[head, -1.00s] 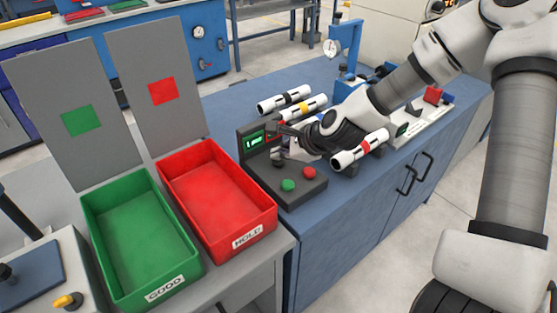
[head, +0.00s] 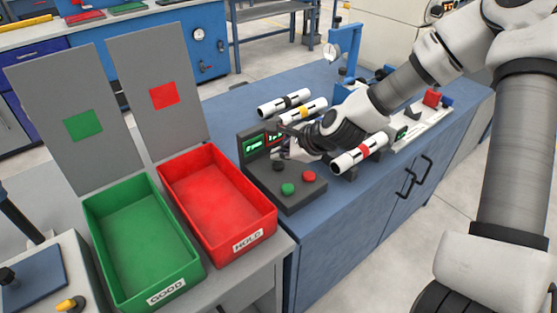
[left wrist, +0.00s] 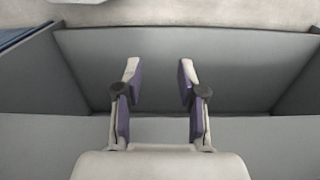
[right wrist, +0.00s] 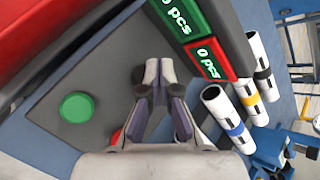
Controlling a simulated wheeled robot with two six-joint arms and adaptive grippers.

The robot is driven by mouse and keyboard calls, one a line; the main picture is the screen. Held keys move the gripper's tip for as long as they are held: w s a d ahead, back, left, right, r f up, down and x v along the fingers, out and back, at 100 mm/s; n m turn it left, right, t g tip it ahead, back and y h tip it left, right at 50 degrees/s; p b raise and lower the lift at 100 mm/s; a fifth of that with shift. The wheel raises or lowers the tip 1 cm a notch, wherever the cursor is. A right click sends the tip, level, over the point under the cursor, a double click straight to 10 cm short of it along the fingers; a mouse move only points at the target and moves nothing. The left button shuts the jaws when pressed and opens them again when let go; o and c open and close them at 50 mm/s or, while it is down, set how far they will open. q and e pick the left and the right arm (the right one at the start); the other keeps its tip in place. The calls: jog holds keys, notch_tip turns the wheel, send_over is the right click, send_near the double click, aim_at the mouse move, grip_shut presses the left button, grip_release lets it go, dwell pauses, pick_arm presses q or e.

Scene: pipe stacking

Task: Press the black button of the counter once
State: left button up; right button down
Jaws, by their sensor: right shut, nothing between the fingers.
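The counter (head: 296,198) is a dark grey console with a green button (head: 288,189), a red button (head: 309,177) and a black button (head: 278,165). Its green display (right wrist: 177,15) and red display (right wrist: 210,60) both read "0 pcs" in the right wrist view. My right gripper (head: 279,152) is shut and empty, just above and behind the black button, seemingly apart from it. In the right wrist view the fingers (right wrist: 158,75) hide the black button; the green button (right wrist: 76,107) is clear. My left gripper (left wrist: 159,75) is open and empty, above a grey surface.
White pipes with black (head: 285,103), yellow (head: 304,110) and red (head: 359,152) bands lie beside and behind the counter, close to my right arm. The red HOLD bin (head: 247,240) and green GOOD bin (head: 165,290) stand to the left. A blue gauge stand (head: 345,45) is behind.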

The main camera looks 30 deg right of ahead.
aim_at(280, 165)
jog(key=shift+r, duration=0.1)
notch_tip(280, 165, up, 5)
jog(key=p, duration=0.4)
dwell(0.5)
dwell(0.5)
